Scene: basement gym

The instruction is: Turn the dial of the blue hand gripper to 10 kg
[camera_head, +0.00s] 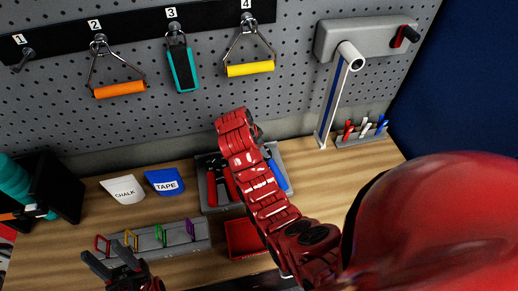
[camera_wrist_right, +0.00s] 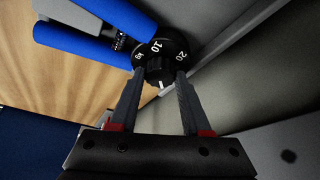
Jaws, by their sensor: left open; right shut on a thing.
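The blue hand gripper (camera_head: 277,178) lies at the right of a grey tray (camera_head: 211,207), partly hidden behind my right arm. In the right wrist view its two blue handles (camera_wrist_right: 95,45) run to a black dial (camera_wrist_right: 160,48) with white marks "kg", "10" and "20". My right gripper (camera_wrist_right: 158,77) has its fingers on either side of the dial's black knob, shut on it. A white line shows low on the knob; the exact setting is unclear. My left gripper (camera_head: 111,267) is open and empty, low at the left, near the carabiner rack (camera_head: 203,240).
A red-handled hand gripper (camera_head: 216,187) shares the tray. A red bin (camera_head: 244,238) is in front. Chalk (camera_head: 124,189) and tape (camera_head: 165,181) holders stand left. A white lever post (camera_head: 334,100) and a pen rack (camera_head: 361,139) stand right. Handles hang on the pegboard (camera_head: 210,115).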

